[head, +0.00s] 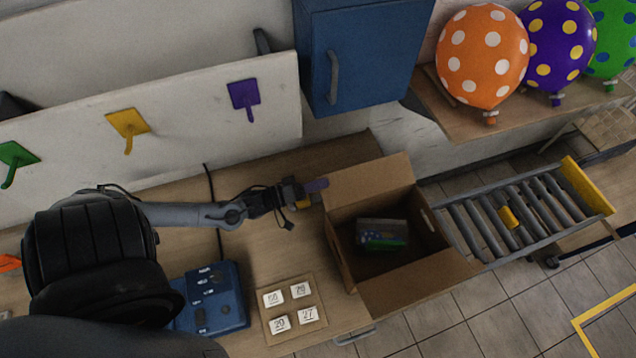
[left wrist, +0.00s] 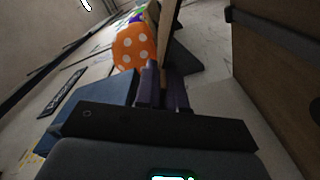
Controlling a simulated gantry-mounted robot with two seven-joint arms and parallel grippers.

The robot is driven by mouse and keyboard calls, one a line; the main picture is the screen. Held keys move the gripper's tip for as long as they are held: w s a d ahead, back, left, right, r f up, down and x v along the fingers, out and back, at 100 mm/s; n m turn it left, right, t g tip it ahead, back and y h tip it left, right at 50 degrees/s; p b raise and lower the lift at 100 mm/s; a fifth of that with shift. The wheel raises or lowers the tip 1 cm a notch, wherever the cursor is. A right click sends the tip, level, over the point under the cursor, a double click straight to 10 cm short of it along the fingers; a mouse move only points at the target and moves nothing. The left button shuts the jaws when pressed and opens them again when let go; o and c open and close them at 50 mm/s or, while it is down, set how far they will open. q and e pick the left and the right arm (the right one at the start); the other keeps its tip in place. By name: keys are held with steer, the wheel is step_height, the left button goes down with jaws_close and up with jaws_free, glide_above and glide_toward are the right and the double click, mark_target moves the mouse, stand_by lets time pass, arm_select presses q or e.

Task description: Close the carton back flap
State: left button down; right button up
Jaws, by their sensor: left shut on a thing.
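The brown carton (head: 343,252) stands open on the wooden table, with a dark box with a green part (head: 382,234) inside it. Its back flap (head: 368,179) stands up and leans outward along the far side, and its front flap (head: 420,284) is spread outward. My left gripper (head: 317,186) is at the left edge of the back flap. In the left wrist view its two purple-grey fingers (left wrist: 163,88) are shut on a thin brown edge that looks like this flap. My right gripper is in neither view.
A blue cabinet (head: 365,55) hangs just behind the carton. A roller conveyor (head: 515,218) adjoins its right side. A tile tray (head: 290,280) and a blue device (head: 215,297) lie left of it. Dotted balloons (head: 482,57) stand on a shelf at the upper right.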

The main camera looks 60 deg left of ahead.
arm_select(q)
steer(key=r+m+p, duration=0.1)
steer(key=p, duration=0.1)
steer(key=d+r+m+p, duration=0.1)
steer(key=m, duration=0.1)
steer(key=shift+s+d+r+p, duration=0.1)
steer(key=shift+s+d+p, duration=0.05)
steer(key=shift+p, duration=0.2)
steer(key=shift+s+d+r+m+p, duration=0.15)
steer(key=shift+d+m+p, duration=0.25)
steer(key=shift+m, duration=0.25)
steer(key=shift+d+r+m+p, duration=0.2)
steer(key=shift+d+m+p, duration=0.1)
steer(key=shift+m+p, duration=0.3)
steer(key=shift+s+d+r+m+p, duration=0.15)
steer(key=shift+d+m+p, duration=0.25)
steer(key=shift+m, duration=0.25)
steer(key=c, duration=1.3)
jaws_free()
